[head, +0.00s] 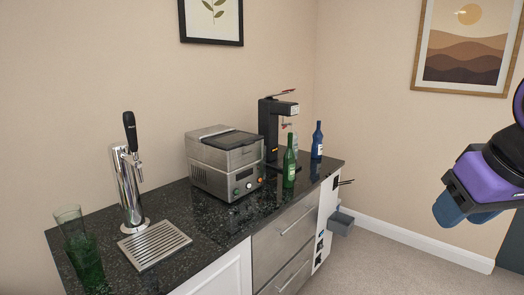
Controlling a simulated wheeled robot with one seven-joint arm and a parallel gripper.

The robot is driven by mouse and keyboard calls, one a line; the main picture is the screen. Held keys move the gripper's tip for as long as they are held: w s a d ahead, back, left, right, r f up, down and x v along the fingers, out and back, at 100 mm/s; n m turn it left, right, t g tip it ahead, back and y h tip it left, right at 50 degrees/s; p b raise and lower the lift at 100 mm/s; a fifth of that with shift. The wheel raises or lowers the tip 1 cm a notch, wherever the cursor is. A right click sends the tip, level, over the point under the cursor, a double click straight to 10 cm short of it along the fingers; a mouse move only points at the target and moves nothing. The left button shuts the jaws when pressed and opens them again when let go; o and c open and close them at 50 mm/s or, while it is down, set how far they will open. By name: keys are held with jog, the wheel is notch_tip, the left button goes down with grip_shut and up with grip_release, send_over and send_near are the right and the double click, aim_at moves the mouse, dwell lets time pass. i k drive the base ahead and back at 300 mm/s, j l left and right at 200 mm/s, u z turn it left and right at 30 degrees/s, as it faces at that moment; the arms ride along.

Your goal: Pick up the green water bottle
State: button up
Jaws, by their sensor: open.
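A slim green bottle (289,168) with a pale label stands upright on the dark counter (215,216), in front of the black coffee machine. At the counter's front left is a green see-through vessel (87,262), partly cut off by the frame's lower edge; I cannot tell if it is a bottle or a glass. My gripper (453,210) is at the right edge, over the floor and well apart from the counter and both green things. It is open, with nothing seen in it.
A blue bottle (317,141) stands behind the green bottle, near the coffee machine (269,128). A steel appliance (225,160) is left of them. A chrome tap (129,180) with a drip tray (155,245) and a tall glass (69,220) are farther left. A grey bin (341,222) juts from the counter's end.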

aim_at(289, 157)
jog(key=i+l+u, duration=0.35)
jog(key=l, duration=0.55)
jog(key=l+u, duration=0.35)
jog(key=l, duration=0.5)
jog(key=l+u, duration=0.3)
jog(key=l, duration=0.65)
jog(key=i+l+u, duration=0.25)
jog(key=i+l, duration=0.25)
jog(key=l, duration=0.2)
jog(key=i+l+u, duration=0.15)
jog(key=l, duration=0.25)
jog(key=i+l+u, duration=0.1)
jog(key=i+l, duration=0.2)
jog(key=l, duration=0.15)
